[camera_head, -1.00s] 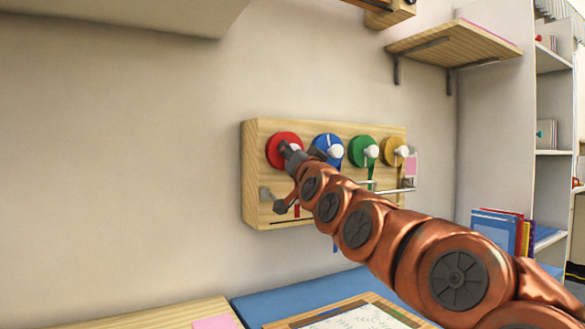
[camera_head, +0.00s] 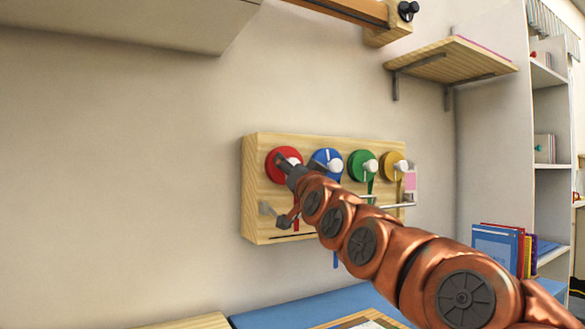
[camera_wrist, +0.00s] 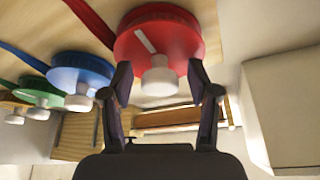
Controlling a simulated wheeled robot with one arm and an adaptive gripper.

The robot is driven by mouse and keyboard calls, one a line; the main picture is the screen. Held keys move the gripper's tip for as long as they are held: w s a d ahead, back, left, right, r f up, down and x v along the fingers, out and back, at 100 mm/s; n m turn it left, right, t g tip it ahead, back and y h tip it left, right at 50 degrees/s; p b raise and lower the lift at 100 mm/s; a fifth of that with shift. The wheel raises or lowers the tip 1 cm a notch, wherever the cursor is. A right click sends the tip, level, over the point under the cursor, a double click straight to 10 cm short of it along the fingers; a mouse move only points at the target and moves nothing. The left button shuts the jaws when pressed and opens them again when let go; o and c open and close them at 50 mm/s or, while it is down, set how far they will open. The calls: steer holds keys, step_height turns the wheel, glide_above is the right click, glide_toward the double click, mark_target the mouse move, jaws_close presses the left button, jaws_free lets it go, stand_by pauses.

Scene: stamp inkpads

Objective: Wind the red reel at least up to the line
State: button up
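The red reel (camera_head: 282,153) is the leftmost on a wooden wall board (camera_head: 262,220). In the wrist view the red reel (camera_wrist: 180,35) has a white stripe on its face and a white knob (camera_wrist: 160,80) standing out. A red ribbon (camera_wrist: 90,20) leads off it to the upper left; a short piece of red ribbon (camera_head: 296,225) shows below the arm in the head view. My gripper (camera_wrist: 159,80) is open, one finger on each side of the knob, with gaps visible on both sides. A thin dark line (camera_head: 282,237) runs along the board's lower part.
Blue (camera_head: 320,157), green (camera_head: 357,160) and yellow (camera_head: 389,161) reels with white knobs sit to the right. A wooden shelf (camera_head: 455,55) hangs above right. The wall left of the board is clear.

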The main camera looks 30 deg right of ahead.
steer(key=shift+s, duration=0.1)
steer(key=v, duration=0.7)
steer(key=shift+s, duration=0.15)
stand_by(0.3)
steer(key=shift+a+f, duration=0.1)
stand_by(0.4)
